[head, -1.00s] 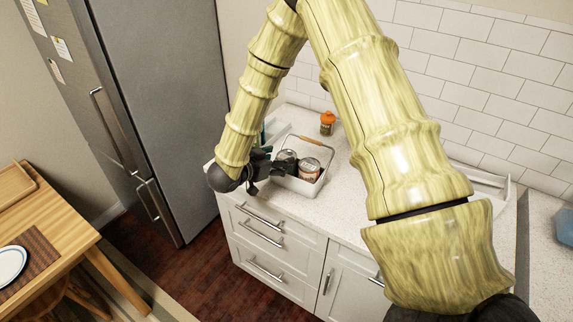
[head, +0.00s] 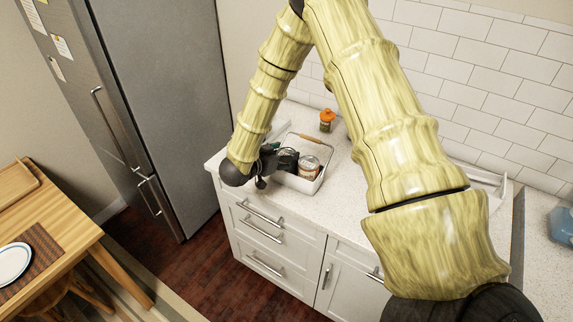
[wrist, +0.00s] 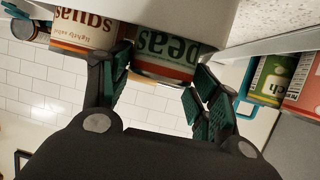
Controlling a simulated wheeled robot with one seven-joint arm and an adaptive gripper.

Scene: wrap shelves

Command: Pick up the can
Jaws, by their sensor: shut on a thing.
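A can labelled "peas" (wrist: 168,52) stands between the fingers of my gripper (wrist: 155,92) in the wrist view, which is upside down. The fingers are shut on its sides. In the head view my gripper (head: 270,162) reaches over the left side of a white basket (head: 300,184) on the counter, and its fingers partly hide the nearer can. A second can (head: 309,168), labelled "squas" in the wrist view (wrist: 88,32), stands beside it in the basket.
The basket has a raised wooden-grip handle (head: 312,140). An orange-lidded jar (head: 327,121) stands behind it. Green (wrist: 268,78) and red (wrist: 304,88) labelled items show at right in the wrist view. A fridge (head: 165,100) stands at left. The counter front is clear.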

